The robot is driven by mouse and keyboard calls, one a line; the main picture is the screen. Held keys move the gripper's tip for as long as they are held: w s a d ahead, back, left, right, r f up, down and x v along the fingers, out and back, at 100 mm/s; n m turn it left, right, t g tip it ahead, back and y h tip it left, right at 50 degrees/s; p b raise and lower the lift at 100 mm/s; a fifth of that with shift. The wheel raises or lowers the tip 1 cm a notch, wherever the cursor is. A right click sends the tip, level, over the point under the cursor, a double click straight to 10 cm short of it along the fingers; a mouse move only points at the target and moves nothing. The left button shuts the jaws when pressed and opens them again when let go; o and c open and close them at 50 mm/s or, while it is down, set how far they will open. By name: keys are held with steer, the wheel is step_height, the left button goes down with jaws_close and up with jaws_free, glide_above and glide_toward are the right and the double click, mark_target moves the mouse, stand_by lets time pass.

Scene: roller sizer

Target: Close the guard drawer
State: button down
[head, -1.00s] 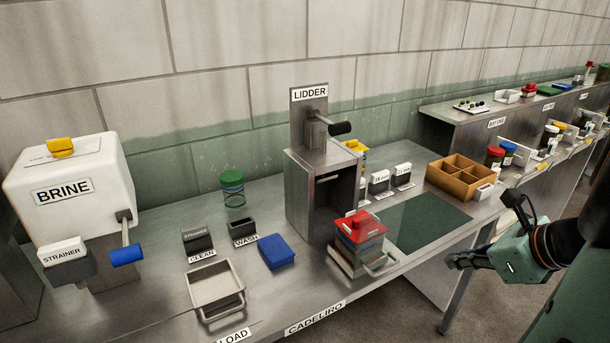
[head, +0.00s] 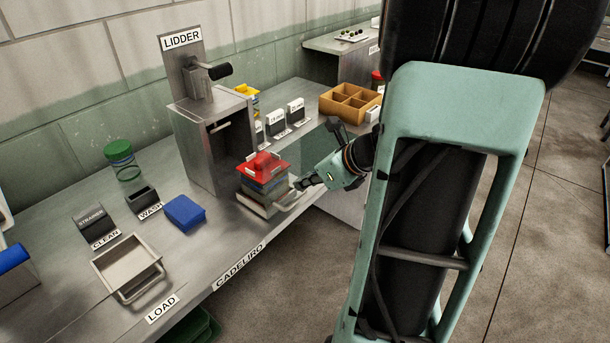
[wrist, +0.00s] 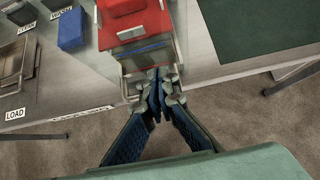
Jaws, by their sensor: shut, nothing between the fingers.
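The lidder (head: 215,135) is a grey metal housing with a dark opening and a black-knobbed lever. Its guard drawer (head: 252,205) sticks out at the front, with a bar handle (head: 290,202). My gripper (head: 302,184) is shut and empty, at the drawer's front beside the handle. In the wrist view my fingertips (wrist: 156,75) point at the drawer front (wrist: 147,58). I cannot tell whether they touch it.
A blue block (head: 184,213), a metal tray (head: 128,268) and a green-lidded jar (head: 119,153) stand left of the lidder. A brown divided box (head: 350,103) sits behind my gripper. A dark green mat (wrist: 255,28) lies to the right. Open floor lies before the bench.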

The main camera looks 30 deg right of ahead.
steer(key=shift+w+a, duration=0.2)
steer(key=shift+w, duration=0.45)
steer(key=w+a+p, duration=0.1)
steer(key=w+a, duration=0.2)
steer(key=w, duration=0.6)
steer(key=w+a+p, duration=0.2)
steer(key=w+a, duration=0.1)
steer(key=w, duration=0.5)
steer(key=shift+w+a+r, duration=0.15)
steer(key=shift+w+a, duration=0.15)
steer(key=shift+w, duration=0.1)
steer(key=shift+r, duration=0.1)
